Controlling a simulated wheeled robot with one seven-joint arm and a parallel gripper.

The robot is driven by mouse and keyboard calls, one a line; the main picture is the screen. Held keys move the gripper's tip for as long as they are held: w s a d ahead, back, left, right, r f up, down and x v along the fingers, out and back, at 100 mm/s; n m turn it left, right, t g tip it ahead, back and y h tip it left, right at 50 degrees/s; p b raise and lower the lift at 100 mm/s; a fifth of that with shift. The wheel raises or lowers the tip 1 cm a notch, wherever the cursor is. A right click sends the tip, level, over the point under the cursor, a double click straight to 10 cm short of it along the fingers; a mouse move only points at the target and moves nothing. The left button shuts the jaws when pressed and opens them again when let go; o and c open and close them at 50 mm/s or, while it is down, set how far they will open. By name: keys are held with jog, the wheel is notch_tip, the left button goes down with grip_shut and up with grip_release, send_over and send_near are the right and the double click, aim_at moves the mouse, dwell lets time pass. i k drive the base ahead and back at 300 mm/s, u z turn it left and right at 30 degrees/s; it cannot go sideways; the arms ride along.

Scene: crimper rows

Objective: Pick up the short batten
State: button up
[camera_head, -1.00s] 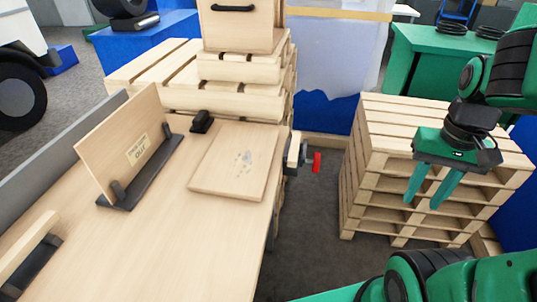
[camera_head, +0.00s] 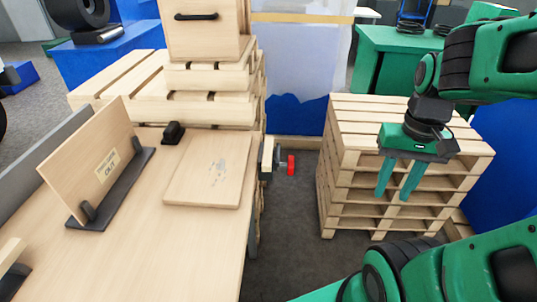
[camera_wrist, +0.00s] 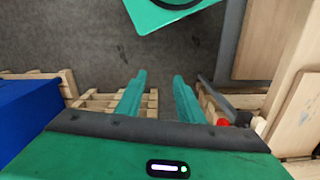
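My gripper (camera_head: 393,192) is open and empty, its two green fingers pointing down in front of the pallet stack at the right of the head view. In the wrist view the fingers (camera_wrist: 160,80) are apart with nothing between them. No piece is clearly identifiable as the short batten. A light wooden strip (camera_head: 10,252) in a dark holder is cut off at the lower left edge of the head view; I cannot tell whether it is the batten. It is on the workbench (camera_head: 180,262), far left of my gripper.
A labelled board (camera_head: 85,165) leans in a black stand on the bench. A flat panel (camera_head: 210,172) and a small black block (camera_head: 173,132) lie there. A red-handled clamp (camera_head: 290,165) juts from the bench's right edge. A pallet stack (camera_head: 340,180) stands right; bare floor separates them.

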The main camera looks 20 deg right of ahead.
aim_at(267, 157)
jog(key=k, duration=0.5)
jog(key=u, duration=1.25)
jog(key=k, duration=1.1)
jog(key=z, duration=0.85)
jog(key=i, duration=1)
